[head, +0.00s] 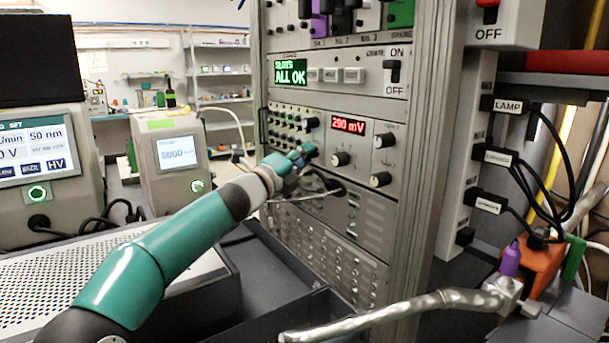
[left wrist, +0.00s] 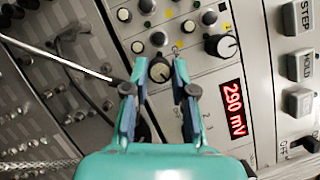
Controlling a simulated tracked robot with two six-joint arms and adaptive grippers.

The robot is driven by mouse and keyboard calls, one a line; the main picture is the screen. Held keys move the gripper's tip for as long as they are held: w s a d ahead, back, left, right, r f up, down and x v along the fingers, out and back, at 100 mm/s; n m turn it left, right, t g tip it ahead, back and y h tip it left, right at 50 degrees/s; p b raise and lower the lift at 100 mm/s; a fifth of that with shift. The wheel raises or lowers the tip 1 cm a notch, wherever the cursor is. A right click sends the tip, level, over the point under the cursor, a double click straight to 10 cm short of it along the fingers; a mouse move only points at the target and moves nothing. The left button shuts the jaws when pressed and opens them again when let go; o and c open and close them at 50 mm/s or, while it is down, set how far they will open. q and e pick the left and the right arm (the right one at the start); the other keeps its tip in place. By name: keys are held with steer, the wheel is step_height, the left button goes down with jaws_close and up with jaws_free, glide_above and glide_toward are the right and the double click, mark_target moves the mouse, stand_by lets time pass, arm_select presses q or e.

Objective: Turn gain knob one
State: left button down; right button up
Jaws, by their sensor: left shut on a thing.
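My left gripper (head: 308,152) reaches the instrument rack's front panel, just left of the red 290 mV display (head: 348,124). In the left wrist view its two teal fingers (left wrist: 160,66) stand on either side of a small dark knob with a pale face (left wrist: 160,70), closed on it. In the head view the gripper hides this knob. A larger black knob (left wrist: 221,46) sits beside the display; it also shows in the head view (head: 310,123). Several smaller knobs (left wrist: 145,6) are close by. I cannot read the knob labels. My right gripper is not in view.
Black knobs (head: 384,139) sit right of the display. A dark cable (left wrist: 85,90) and a thin metal rod (left wrist: 50,55) run close beside the gripper. A bent metal pipe (head: 400,307) crosses the lower right. The rack's upright post (head: 425,150) stands right of the panel.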

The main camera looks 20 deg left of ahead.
arm_select(q)
steer(key=shift+w+d+f+m+h+b, duration=0.1)
steer(key=shift+f+m+h+b, duration=0.1)
steer(key=shift+f+m+b, duration=0.25)
steer(key=shift+w+d+f+m+h+b, duration=0.1)
steer(key=shift+f+m+h+b, duration=0.15)
steer(key=shift+m, duration=0.4)
steer(key=shift+r, duration=0.1)
steer(key=c, duration=0.9)
jaws_free()
steer(key=shift+s+a+r, duration=0.1)
steer(key=shift+r, duration=0.1)
steer(key=shift+c, duration=0.2)
steer(key=shift+r, duration=0.1)
steer(key=shift+s, duration=0.1)
steer(key=shift+a+r, duration=0.1)
steer(key=v, duration=1.2)
steer(key=shift+f, duration=0.25)
